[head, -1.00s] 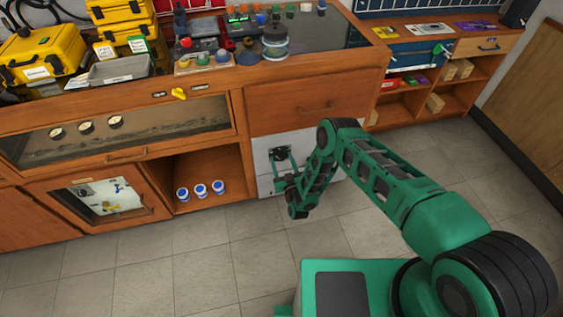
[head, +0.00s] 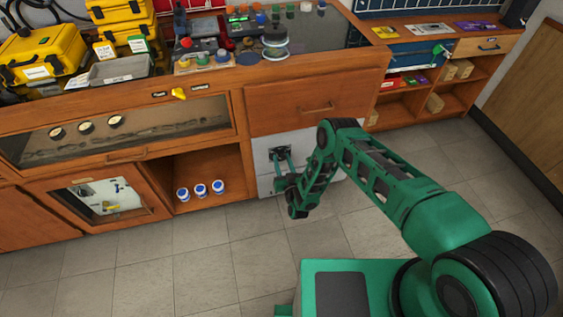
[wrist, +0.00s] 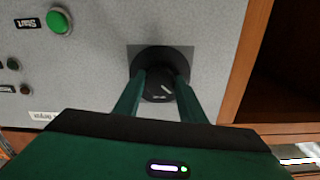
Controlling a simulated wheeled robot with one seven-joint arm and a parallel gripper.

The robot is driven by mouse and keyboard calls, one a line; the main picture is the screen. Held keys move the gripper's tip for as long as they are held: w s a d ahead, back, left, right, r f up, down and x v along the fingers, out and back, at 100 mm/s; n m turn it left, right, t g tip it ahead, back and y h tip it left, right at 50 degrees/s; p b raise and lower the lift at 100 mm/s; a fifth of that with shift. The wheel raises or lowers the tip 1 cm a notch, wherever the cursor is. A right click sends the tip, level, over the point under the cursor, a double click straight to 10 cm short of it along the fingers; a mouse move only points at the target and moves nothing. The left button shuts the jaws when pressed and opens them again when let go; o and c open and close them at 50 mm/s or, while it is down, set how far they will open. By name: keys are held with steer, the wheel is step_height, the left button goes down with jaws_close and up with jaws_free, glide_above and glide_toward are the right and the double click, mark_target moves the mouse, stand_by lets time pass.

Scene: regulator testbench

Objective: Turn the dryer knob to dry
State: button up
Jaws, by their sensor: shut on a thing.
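The dryer (head: 312,146) is a light grey panel set low in the wooden bench, under a drawer. Its black round knob (wrist: 160,62) sits on a dark square plate in the wrist view, with a pale pointer mark slanting on its face. My gripper (wrist: 160,88) is shut on the knob, one green finger on each side. In the head view my gripper (head: 283,160) reaches the panel's upper left. The knob itself is mostly hidden there by the fingers. The word labels around the knob cannot be read.
A green button (wrist: 58,21) labelled Start sits left of the knob in the wrist view, with small dark buttons below it. The wooden cabinet edge (wrist: 250,62) is close on the right. An open shelf with white-and-blue jars (head: 201,190) adjoins the panel.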

steer(key=m, duration=0.7)
steer(key=shift+d, duration=0.1)
steer(key=m, duration=0.6)
steer(key=shift+m, duration=0.3)
steer(key=m, duration=0.4)
steer(key=shift+d+f, duration=0.1)
steer(key=shift+d, duration=0.05)
steer(key=shift+m, duration=2.1)
steer(key=o, duration=1)
steer(key=shift+o, duration=0.2)
steer(key=shift+a, duration=0.2)
